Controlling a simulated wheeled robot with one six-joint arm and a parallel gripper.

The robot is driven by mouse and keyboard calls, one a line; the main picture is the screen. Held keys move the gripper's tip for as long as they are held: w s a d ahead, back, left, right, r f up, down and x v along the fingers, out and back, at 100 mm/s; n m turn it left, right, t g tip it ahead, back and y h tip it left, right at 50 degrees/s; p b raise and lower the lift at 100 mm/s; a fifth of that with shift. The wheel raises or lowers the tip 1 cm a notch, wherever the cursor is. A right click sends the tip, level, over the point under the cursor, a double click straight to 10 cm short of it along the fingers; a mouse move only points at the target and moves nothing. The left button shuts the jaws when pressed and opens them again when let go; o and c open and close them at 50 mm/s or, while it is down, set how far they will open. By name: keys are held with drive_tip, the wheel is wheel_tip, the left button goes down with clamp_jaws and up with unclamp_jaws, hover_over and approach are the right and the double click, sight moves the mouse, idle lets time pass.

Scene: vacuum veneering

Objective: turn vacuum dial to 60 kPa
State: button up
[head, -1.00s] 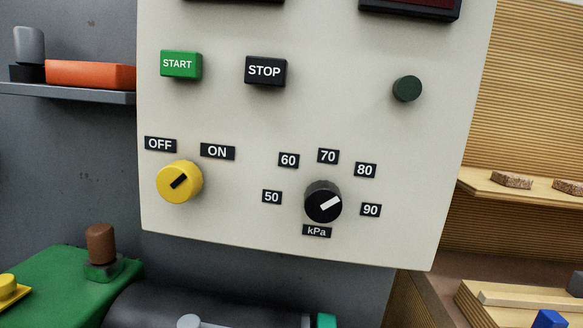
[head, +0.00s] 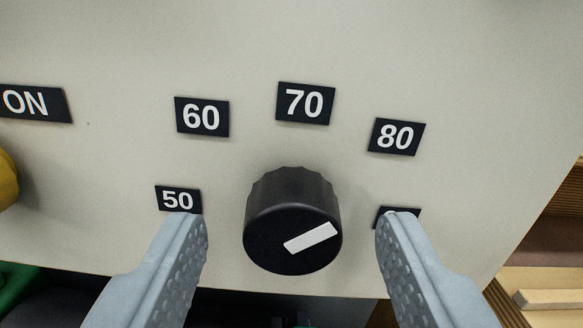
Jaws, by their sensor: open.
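The vacuum dial (head: 293,222) is a black ribbed knob on the pale control panel (head: 130,60), in the middle of the head view. Its white pointer mark (head: 311,238) slants up to the right, toward the label at the lower right. The 60 label (head: 202,117) is up and left of the knob, beside the 50 (head: 178,199), 70 (head: 305,103) and 80 (head: 396,136) labels. My gripper (head: 292,225) is open, one finger on each side of the knob with a gap on both sides. The right finger hides most of the lower right label.
The ON label (head: 34,103) and the edge of a yellow knob (head: 6,178) are at the left. Wooden shelving (head: 548,235) shows beyond the panel's right edge. The panel around the dial is flat and clear.

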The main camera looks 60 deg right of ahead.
drive_tip(key=shift+x, duration=0.95)
drive_tip(key=c, duration=1)
